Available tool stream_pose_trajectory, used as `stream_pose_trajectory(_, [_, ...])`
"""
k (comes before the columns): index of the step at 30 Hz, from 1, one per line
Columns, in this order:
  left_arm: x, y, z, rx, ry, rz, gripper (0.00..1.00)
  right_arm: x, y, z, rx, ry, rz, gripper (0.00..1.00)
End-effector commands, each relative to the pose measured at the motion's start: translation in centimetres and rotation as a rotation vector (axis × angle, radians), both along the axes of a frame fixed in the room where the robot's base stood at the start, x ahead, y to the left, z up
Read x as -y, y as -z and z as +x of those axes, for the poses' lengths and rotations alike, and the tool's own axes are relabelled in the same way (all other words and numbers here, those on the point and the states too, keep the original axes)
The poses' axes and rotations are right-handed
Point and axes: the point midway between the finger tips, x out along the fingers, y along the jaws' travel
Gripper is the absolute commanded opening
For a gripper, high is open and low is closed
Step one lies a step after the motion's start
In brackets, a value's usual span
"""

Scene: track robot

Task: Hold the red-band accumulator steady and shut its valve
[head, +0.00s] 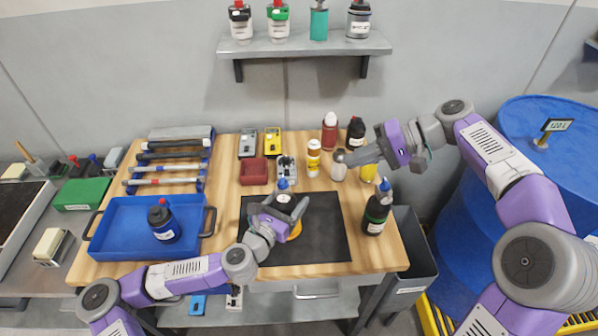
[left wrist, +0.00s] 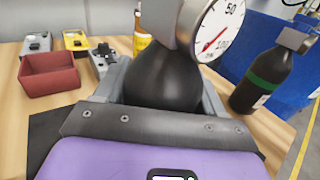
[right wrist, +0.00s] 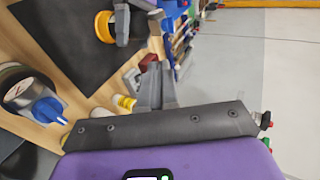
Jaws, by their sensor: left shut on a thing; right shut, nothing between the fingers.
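My left gripper (head: 285,212) is shut on a dark accumulator (left wrist: 165,80) over the black mat. Its white gauge (left wrist: 216,32) shows in the left wrist view, and a blue valve handle (head: 283,184) tops it in the head view. No band shows on it; the fingers hide part of its body. An orange ring (head: 295,231) shows at its base. A green-band accumulator (head: 376,208) with a blue valve handle (right wrist: 42,108) stands right of the mat. My right gripper (head: 348,160) is shut and empty, close to small bottles at the back right.
The black mat (head: 325,240) is otherwise clear. A blue tray (head: 120,232) at left holds a dark bottle (head: 163,224). A white bottle (head: 339,172), yellow bottle (head: 313,158) and red bottle (head: 330,131) stand near my right gripper. A red bin (head: 254,171) sits behind the mat.

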Motion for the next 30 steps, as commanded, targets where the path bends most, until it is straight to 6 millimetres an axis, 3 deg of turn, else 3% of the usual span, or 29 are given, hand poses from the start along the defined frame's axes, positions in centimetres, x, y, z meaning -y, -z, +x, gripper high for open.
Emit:
stream_pose_trajectory(8, [-0.1, 0.3, 0.1, -0.006, -0.004, 0.003, 0.21, -2.0, 1.3, 0.2, -0.039, 0.020, 0.012, 0.00])
stream_pose_trajectory(19, [-0.1, 0.3, 0.1, -0.006, -0.004, 0.003, 0.21, -8.7, 5.3, 1.0, -0.038, 0.016, 0.011, 0.00])
stream_pose_trajectory(24, [-0.1, 0.3, 0.1, -0.008, -0.004, 0.003, 0.21, -11.1, 5.3, 1.4, -0.034, 0.020, 0.010, 0.00])
stream_pose_trajectory(30, [-0.1, 0.3, 0.1, -0.008, -0.004, 0.003, 0.21, -12.4, 5.3, 1.6, -0.034, 0.021, 0.009, 0.00])
